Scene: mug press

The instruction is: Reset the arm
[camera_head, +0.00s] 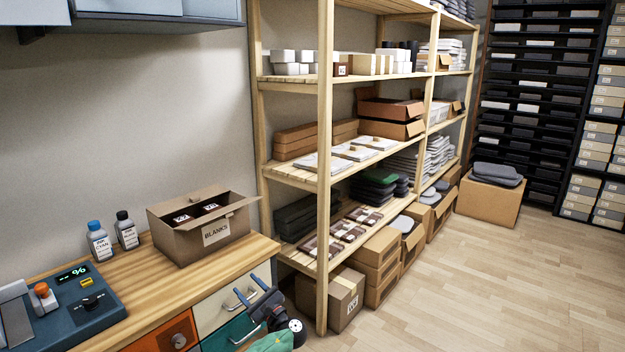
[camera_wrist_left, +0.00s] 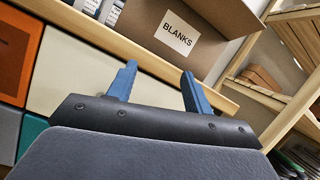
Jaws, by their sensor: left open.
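My left gripper (camera_head: 247,286) is in front of the drawers, below the bench's front edge at the bottom of the head view. Its two blue fingers are spread apart with nothing between them; they also show in the left wrist view (camera_wrist_left: 158,73). An open cardboard box labelled BLANKS (camera_head: 203,228) stands on the wooden bench top (camera_head: 150,270), above and beyond the gripper. Dark items with white labels show inside the box. My right gripper is not in either view.
Drawers with orange, cream and teal fronts (camera_head: 222,307) are close to the gripper. Two bottles (camera_head: 99,241) and a blue-grey machine (camera_head: 82,300) stand on the bench. A loaded wooden shelf (camera_head: 325,180) rises to the right. The floor (camera_head: 470,280) at right is clear.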

